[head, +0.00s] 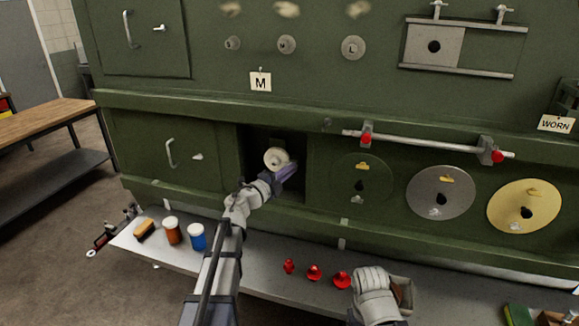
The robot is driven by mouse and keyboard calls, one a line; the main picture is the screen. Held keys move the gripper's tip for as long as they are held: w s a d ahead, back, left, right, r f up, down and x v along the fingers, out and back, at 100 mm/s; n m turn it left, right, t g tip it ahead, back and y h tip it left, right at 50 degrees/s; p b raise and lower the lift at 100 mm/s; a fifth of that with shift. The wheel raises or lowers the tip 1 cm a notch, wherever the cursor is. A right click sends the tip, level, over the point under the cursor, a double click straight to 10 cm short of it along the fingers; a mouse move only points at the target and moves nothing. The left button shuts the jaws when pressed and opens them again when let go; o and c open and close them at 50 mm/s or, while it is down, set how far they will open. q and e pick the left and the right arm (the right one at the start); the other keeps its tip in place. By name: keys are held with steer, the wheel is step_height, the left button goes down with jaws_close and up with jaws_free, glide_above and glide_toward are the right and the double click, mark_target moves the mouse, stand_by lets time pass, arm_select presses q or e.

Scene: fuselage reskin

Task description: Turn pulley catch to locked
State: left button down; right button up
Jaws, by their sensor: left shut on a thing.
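My left arm reaches into a dark square recess (254,158) in the green panel. My left gripper (290,172) is inside it, shut on what I take to be the pulley catch. The held part is hidden by the gripper. A pale round disc (275,158), which looks like the pulley, sits in the recess right beside the gripper. The catch's angle cannot be made out.
A rod (420,142) with red-tipped clamps juts out at right. Round plates (441,192) (525,206) hang below it. A workbench (45,118) stands left.

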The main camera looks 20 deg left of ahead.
arm_select(q)
steer(key=shift+r+m+p, duration=0.1)
steer(key=shift+m+p, duration=0.25)
steer(key=shift+m, duration=0.25)
steer(key=shift+g, duration=0.3)
steer(key=c, duration=1)
jaws_free()
steer(key=v, duration=0.8)
steer(key=shift+d, duration=0.1)
steer(key=shift+w, duration=0.15)
